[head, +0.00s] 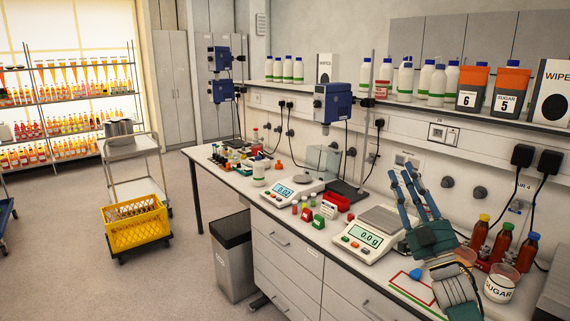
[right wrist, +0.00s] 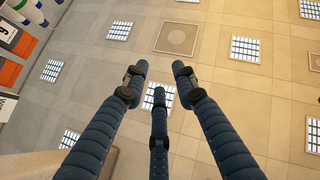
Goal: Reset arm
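My right gripper (head: 415,185) is raised above the right part of the lab bench (head: 225,178), fingers pointing up. It also shows in the right wrist view (right wrist: 158,85), where its three dark blue fingers are spread apart with nothing between them. Behind them is the ceiling. In the head view the gripper is in front of the wall, right of a balance (head: 368,240) reading 0.0 g. My left gripper is not in view.
Brown bottles (head: 501,246) with coloured caps and a sugar tub (head: 501,283) stand close to the right of my right arm. A red-outlined mat (head: 410,288) lies on the bench in front. Shelf containers (head: 473,86) are above.

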